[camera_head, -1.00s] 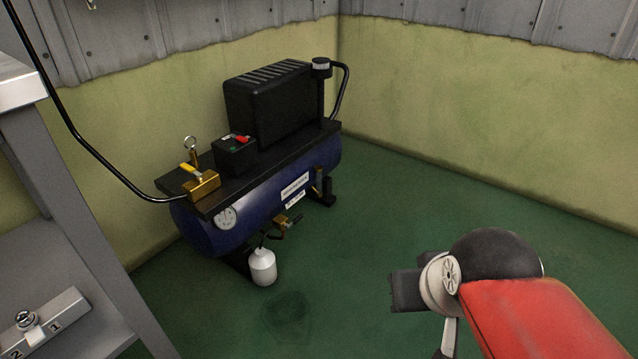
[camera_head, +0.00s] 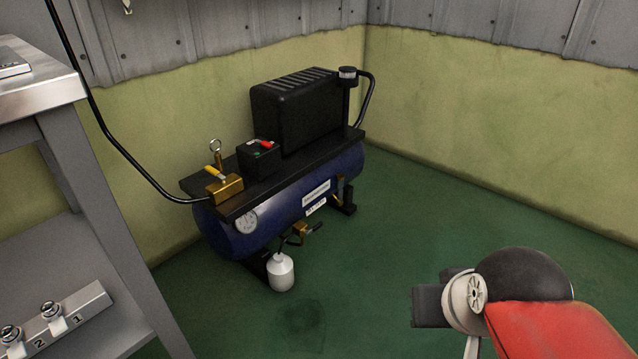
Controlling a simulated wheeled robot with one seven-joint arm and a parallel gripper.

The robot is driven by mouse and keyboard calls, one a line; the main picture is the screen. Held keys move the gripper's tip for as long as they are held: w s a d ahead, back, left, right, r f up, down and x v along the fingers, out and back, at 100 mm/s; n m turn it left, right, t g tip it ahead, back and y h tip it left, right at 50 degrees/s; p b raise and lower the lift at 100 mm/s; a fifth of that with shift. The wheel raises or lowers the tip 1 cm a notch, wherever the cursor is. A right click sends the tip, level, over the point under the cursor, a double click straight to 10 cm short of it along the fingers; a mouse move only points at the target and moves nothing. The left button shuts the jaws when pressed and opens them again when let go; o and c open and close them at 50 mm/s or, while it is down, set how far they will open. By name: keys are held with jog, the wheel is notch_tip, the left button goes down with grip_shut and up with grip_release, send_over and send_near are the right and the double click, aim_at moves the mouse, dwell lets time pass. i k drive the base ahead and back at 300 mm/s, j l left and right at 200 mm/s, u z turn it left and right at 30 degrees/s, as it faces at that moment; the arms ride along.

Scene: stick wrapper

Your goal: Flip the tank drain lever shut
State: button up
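The air compressor has a blue tank (camera_head: 270,222) lying under a black top plate, in the middle left of the head view. The tank drain is a small brass valve (camera_head: 301,232) low on the front of the tank, with a dark lever (camera_head: 315,227) sticking out to the right. A white bottle (camera_head: 281,272) stands on the floor just below the valve. My red arm (camera_head: 550,333) is at the lower right, well apart from the compressor. My gripper's fingers cannot be made out.
A brass outlet valve with a yellow handle (camera_head: 213,172) and a control box with a red switch (camera_head: 262,146) sit on top. A black hose runs left. A grey workbench (camera_head: 95,180) stands at left. Green floor (camera_head: 400,240) is clear between my arm and the compressor.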

aim_at(320, 225)
jog(key=i+j+u, duration=0.1)
jog(key=i, duration=0.25)
jog(key=i+j, duration=0.25)
jog(key=i+j+u, duration=0.15)
jog(key=i, duration=0.3)
jog(key=l+u, duration=0.2)
jog(key=u, duration=0.2)
jog(key=l+u, duration=0.15)
jog(key=u, duration=0.25)
